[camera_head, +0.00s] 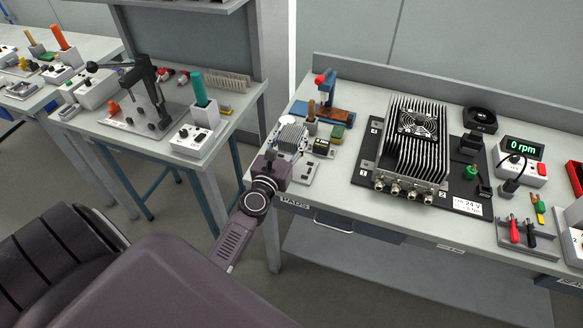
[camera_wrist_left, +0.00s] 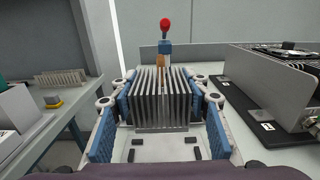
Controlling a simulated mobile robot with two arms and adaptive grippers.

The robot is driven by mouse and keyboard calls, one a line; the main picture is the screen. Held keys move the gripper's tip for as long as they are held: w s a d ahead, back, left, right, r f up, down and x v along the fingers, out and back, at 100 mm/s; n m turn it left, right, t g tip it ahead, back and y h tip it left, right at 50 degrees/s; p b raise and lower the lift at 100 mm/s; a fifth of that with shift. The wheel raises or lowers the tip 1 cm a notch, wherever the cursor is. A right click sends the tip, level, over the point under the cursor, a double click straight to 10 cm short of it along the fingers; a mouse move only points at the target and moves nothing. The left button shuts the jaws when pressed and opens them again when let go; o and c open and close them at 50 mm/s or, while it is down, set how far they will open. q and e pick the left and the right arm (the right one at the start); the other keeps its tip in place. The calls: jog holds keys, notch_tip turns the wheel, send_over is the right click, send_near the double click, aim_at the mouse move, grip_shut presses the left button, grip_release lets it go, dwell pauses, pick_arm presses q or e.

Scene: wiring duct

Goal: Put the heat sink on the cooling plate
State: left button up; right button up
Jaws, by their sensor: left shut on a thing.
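The heat sink (camera_head: 291,138) is a grey block of upright fins near the left end of the right-hand bench. It also shows in the middle of the left wrist view (camera_wrist_left: 162,98). My left gripper (camera_head: 283,152) is shut on it, with a blue-padded finger on each side. The gripper hides its near lower part, and I cannot tell whether it touches the surface below. A larger finned unit with a fan (camera_head: 419,124) sits on a dark base plate (camera_head: 366,172) to the right. I cannot tell for sure which part is the cooling plate. My right gripper is out of view.
A pale plate with dark pads (camera_wrist_left: 165,150) lies just in front of the heat sink. A blue press with a red knob (camera_head: 327,90) stands behind it. A fan readout (camera_head: 522,147) shows 0 rpm at the right. A narrow bench strip between press and base plate is clear.

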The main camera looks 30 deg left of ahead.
pick_arm(q)
notch_tip(320, 180, down, 5)
jog(key=b, duration=0.2)
jog(key=shift+b, duration=0.35)
notch_tip(320, 180, down, 4)
jog(key=shift+r+b, duration=0.1)
jog(key=shift+b, duration=1.05)
jog(key=shift+f, duration=0.2)
jog(key=shift+f, duration=0.1)
jog(key=o, duration=1.3)
